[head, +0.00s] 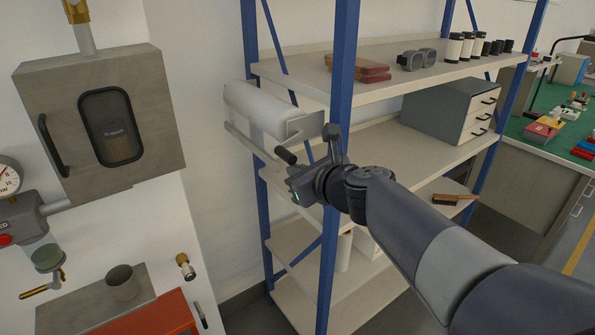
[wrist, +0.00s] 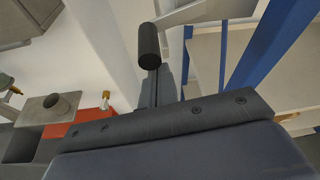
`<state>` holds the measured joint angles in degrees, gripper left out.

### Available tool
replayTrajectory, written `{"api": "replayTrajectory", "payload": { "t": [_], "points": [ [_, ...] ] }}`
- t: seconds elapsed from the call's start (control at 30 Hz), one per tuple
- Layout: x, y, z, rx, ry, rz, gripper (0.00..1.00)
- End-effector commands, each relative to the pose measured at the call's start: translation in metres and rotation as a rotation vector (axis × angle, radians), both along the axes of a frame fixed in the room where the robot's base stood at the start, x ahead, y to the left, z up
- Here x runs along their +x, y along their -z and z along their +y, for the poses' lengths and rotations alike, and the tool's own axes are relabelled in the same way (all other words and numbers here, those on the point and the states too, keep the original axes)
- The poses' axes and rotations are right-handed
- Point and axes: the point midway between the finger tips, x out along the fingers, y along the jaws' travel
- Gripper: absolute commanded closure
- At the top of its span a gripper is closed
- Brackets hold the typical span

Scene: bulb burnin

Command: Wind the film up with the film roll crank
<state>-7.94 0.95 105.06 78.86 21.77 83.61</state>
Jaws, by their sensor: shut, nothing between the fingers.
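The film roll (head: 262,108) is a pale, translucent roll on a bracket at the left end of the blue shelf rack. Its crank shows as a black cylindrical handle (head: 286,156) below the roll. In the wrist view the crank handle (wrist: 149,46) stands upright just beyond my fingertips, below a pale grey plate. My gripper (head: 292,178) is just below the handle in the head view. In the wrist view my gripper's fingers (wrist: 157,86) are together, with nothing seen between them. I cannot tell whether the fingertips touch the handle.
A blue rack post (head: 340,100) stands close to my wrist. The shelves hold red boxes (head: 357,70), a drawer unit (head: 445,105) and a brush (head: 452,199). A grey wall cabinet (head: 60,110) is at left, with a metal cup (head: 122,285) below it.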

Motion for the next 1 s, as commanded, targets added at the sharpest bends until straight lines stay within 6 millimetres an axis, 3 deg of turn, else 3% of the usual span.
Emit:
{"api": "replayTrajectory", "payload": {
  "t": [0.3,0.37,0.7,1.0],
  "points": [
    [0.008,0.041,-0.006,0.001,0.001,0.000,1.00],
    [-0.004,0.025,-0.014,0.002,0.002,-0.004,1.00],
    [-0.053,0.007,-0.045,0.000,0.004,-0.002,1.00],
    [-0.071,0.001,-0.057,-0.017,0.001,-0.001,1.00]
  ]
}}
